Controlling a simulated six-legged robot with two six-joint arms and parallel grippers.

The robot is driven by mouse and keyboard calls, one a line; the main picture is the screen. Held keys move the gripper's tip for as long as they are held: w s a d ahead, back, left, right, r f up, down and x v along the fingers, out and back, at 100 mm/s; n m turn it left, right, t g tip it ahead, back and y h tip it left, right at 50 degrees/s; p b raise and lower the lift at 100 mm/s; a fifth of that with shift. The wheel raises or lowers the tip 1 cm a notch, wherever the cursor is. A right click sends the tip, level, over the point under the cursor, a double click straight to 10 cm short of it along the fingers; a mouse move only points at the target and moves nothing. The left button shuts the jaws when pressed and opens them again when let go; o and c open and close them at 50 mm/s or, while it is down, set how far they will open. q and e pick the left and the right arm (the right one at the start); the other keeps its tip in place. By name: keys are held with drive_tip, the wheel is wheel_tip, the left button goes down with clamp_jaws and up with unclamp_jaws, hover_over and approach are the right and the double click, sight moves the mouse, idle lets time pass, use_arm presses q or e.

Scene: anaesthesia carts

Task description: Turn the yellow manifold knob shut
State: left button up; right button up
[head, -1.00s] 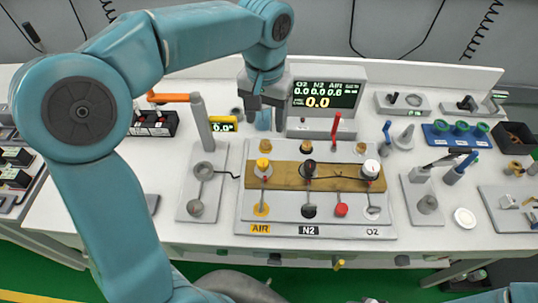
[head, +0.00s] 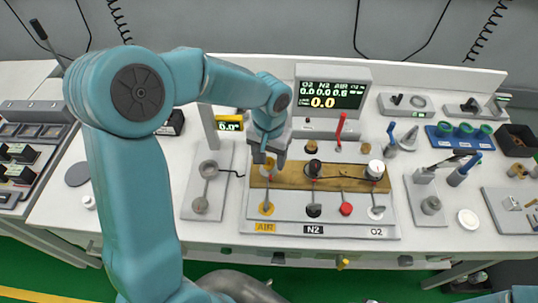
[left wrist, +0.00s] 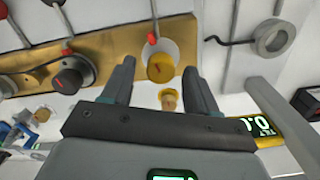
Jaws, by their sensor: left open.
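The yellow manifold knob (left wrist: 160,68) shows in the left wrist view, between the two fingertips in the picture. Its face has a red mark. In the head view my left gripper (head: 269,158) hides most of the knob, at the left end of the brass bar of the manifold (head: 343,185). My left gripper (left wrist: 159,66) is open, with a finger on each side of the knob; I cannot tell whether they touch it. My right gripper is not in view.
The black knob (head: 313,168) and white knob (head: 375,169) sit along the same bar. The red lever (head: 341,130) stands behind it. A display (head: 333,95) is at the back. A grey valve plate (head: 206,190) lies left of the manifold.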

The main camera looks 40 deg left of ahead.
use_arm(q)
drive_tip(key=shift+s+a, duration=0.1)
drive_tip(key=shift+c, duration=0.9)
drive_tip(key=shift+r, duration=0.1)
drive_tip(key=c, duration=0.9)
drive_tip(key=shift+o, duration=0.2)
drive_tip(key=shift+m, duration=1.7)
drive_tip(key=o, duration=0.8)
drive_tip(key=shift+o, duration=1.2)
drive_tip(key=shift+w, duration=0.25)
drive_tip(key=shift+s, duration=0.1)
